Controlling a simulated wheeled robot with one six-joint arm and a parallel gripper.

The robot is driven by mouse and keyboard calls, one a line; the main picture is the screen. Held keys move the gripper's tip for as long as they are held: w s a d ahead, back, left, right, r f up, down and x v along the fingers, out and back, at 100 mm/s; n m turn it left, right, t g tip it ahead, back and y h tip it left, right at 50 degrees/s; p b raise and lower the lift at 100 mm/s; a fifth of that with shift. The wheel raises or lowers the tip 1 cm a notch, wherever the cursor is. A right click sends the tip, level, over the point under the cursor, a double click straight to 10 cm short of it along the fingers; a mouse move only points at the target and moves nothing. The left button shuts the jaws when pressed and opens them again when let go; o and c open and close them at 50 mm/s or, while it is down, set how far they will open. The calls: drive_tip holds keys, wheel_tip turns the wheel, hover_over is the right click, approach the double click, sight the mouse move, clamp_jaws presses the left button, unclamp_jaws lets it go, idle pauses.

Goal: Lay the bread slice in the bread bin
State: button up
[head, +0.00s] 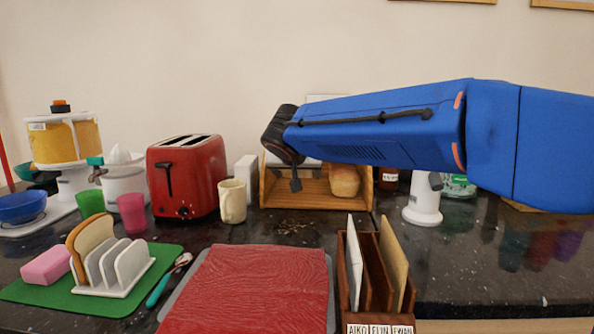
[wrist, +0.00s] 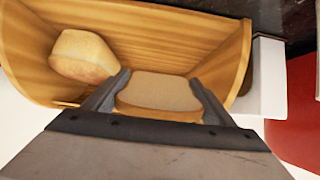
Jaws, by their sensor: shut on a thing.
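The wooden bread bin (head: 278,194) stands open at the back middle of the counter; its inside fills much of the wrist view (wrist: 150,32). My gripper (head: 295,183) is at the bin's open front, left of its middle. In the wrist view my gripper (wrist: 158,88) is shut on a bread slice (wrist: 160,92), with one finger on each side of it. The slice appears inside or just over the bin; I cannot tell if it touches the floor. In the head view the arm largely hides this slice.
A loaf (head: 344,180) sits in the bin at the right. A white box (head: 246,181), a cream mug (head: 232,201) and a red toaster (head: 186,176) stand left of the bin. Another bread slice (head: 88,234) stands in a white rack (head: 117,265). A red board (head: 255,290) lies in front.

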drive_tip(key=shift+s+f+x, duration=0.1)
drive_tip(key=shift+f+x, duration=0.05)
drive_tip(key=shift+x, duration=0.9)
drive_tip(key=shift+s+f+x, duration=0.1)
drive_tip(key=shift+f+x, duration=0.05)
drive_tip(key=shift+x, duration=0.85)
drive_tip(key=shift+s+f+x, duration=0.1)
drive_tip(key=shift+x, duration=0.95)
drive_tip(key=o, duration=1.1)
drive_tip(key=shift+s+r, duration=0.1)
drive_tip(key=shift+v, duration=4.4)
